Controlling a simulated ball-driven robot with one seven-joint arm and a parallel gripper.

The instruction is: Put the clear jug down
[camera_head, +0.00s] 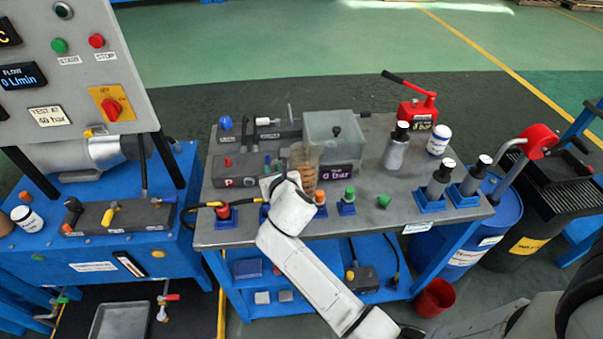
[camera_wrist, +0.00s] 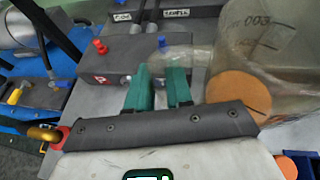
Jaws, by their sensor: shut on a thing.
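The clear jug (camera_head: 303,158) is over the grey bench top, in front of the clear box and left of the pressure display. In the wrist view the jug (camera_wrist: 268,50) fills the upper right, with printed marks on its wall and an orange-brown round patch low down in it or behind it. My gripper (camera_wrist: 158,88) has green fingers shut on the jug's clear handle, left of the jug body. In the head view my gripper (camera_head: 272,185) is mostly hidden by my white wrist. I cannot tell whether the jug's base touches the bench.
The grey bench top (camera_head: 360,215) has free room front right. A black block with red and blue knobs (camera_head: 238,168) is left of the jug. Small blue stands with orange and green caps (camera_head: 346,203) line the front. Bottles (camera_head: 396,148) and a red hand pump (camera_head: 417,112) stand right.

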